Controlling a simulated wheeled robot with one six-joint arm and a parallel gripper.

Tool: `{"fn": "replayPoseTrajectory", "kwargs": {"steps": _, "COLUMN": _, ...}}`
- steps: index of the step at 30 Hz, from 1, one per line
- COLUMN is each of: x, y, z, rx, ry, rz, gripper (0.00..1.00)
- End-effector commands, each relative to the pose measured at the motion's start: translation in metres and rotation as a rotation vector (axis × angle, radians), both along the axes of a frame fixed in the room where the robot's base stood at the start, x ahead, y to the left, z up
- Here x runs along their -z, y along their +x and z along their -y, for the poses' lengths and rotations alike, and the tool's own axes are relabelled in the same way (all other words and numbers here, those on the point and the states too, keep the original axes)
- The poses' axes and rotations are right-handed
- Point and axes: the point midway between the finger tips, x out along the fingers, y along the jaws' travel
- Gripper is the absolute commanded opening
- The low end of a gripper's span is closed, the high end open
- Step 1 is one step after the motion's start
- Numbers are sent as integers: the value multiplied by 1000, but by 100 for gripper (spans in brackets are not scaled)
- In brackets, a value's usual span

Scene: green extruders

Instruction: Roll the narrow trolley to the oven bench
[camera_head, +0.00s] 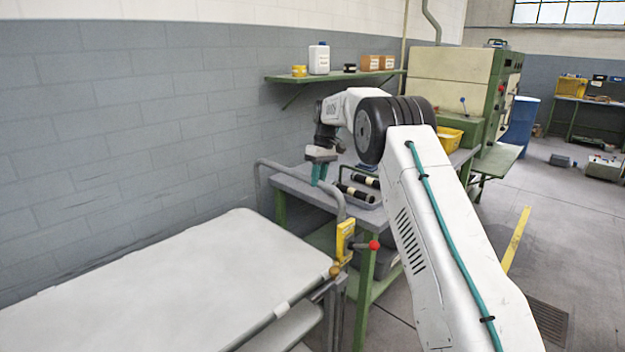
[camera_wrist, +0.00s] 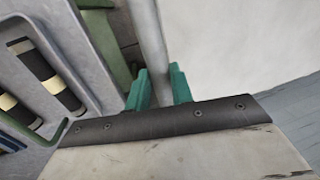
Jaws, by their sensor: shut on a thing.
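The trolley (camera_head: 170,285) has a long pale top with rounded corners and fills the lower left of the head view. A grey tube handle (camera_head: 285,172) rises at its far end. My gripper (camera_head: 319,174) points down with teal fingers on the handle's top bar. In the wrist view, the handle tube (camera_wrist: 149,45) runs between the two teal fingers of my gripper (camera_wrist: 160,86), which are shut on it. The trolley's top (camera_wrist: 235,50) also shows there. A grey-topped bench (camera_head: 300,190) with green legs stands just beyond the handle. I cannot tell whether it is the oven bench.
Black rollers (camera_head: 356,193) lie on the near bench, close to the handle. A yellow bin (camera_head: 449,138) and a large cream and green machine (camera_head: 455,85) stand farther back. A wall shelf (camera_head: 335,76) holds small containers. Floor is open at right, past a yellow line (camera_head: 516,240).

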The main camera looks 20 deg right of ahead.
Motion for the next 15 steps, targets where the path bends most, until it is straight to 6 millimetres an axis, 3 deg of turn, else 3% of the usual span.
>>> {"fn": "replayPoseTrajectory", "kwargs": {"steps": 11, "x": -3, "y": 2, "z": 7, "rx": 3, "ry": -12, "rz": 15, "gripper": 0}}
{"fn": "replayPoseTrajectory", "kwargs": {"steps": 12, "x": -3, "y": 2, "z": 7, "rx": 4, "ry": -13, "rz": 15, "gripper": 31}}
{"fn": "replayPoseTrajectory", "kwargs": {"steps": 14, "x": -3, "y": 2, "z": 6, "rx": 3, "ry": -13, "rz": 14, "gripper": 44}}
{"fn": "replayPoseTrajectory", "kwargs": {"steps": 15, "x": -3, "y": 2, "z": 5, "rx": 1, "ry": -12, "rz": 13, "gripper": 44}}
